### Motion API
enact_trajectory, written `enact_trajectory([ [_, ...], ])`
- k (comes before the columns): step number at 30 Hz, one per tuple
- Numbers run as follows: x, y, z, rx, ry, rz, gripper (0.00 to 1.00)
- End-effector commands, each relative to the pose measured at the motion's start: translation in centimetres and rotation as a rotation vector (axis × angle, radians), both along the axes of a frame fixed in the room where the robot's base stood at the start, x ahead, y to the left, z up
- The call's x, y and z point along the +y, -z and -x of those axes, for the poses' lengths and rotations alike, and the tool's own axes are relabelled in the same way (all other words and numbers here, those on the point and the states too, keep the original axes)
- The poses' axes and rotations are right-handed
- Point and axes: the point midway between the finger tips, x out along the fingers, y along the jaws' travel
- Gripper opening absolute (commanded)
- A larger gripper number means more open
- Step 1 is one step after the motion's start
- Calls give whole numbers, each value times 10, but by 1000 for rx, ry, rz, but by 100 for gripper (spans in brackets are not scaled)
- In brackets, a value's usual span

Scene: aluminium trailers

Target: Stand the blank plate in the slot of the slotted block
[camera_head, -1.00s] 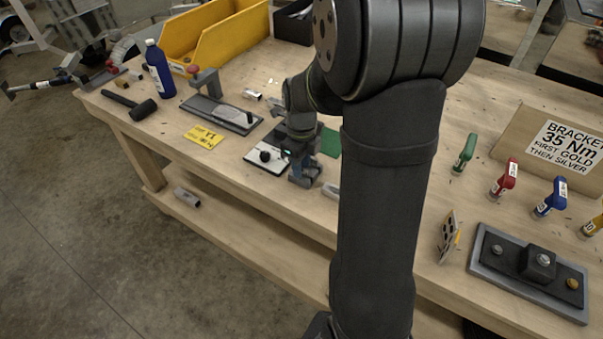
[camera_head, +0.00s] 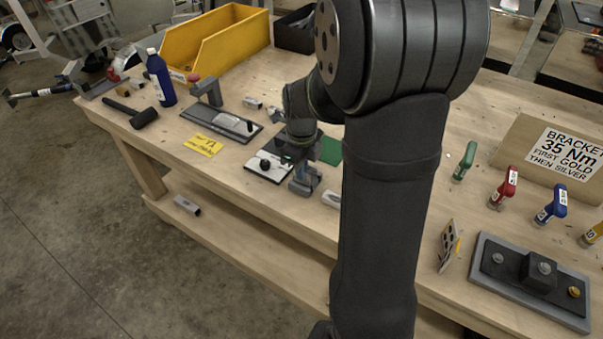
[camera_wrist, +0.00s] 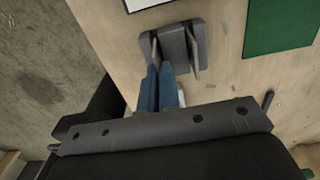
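In the wrist view, two blue finger-like parts (camera_wrist: 160,88) lie close together in front of the dark gripper body. A grey block with two upright prongs (camera_wrist: 182,42) is just beyond them; it may be the slotted block. I cannot tell whether the blue parts touch it or hold anything. I cannot pick out the blank plate with certainty; my gripper and arm hide part of the bench.
A green patch (camera_head: 329,151) and a pale tube (camera_head: 331,198) are near my gripper. A dark fixture (camera_head: 222,122), yellow card (camera_head: 203,145), hammer (camera_head: 140,115) and blue bottle (camera_head: 160,78) are left. A holed plate (camera_head: 447,246) and bolted bracket (camera_head: 530,278) are right.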

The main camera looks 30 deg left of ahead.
Motion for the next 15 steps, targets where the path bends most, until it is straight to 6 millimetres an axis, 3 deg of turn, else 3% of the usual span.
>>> enact_trajectory([
  [5, 1, -30, -1, -4, 0, -4, 0],
  [15, -73, -73, -15, -4, 6, -3, 0],
])
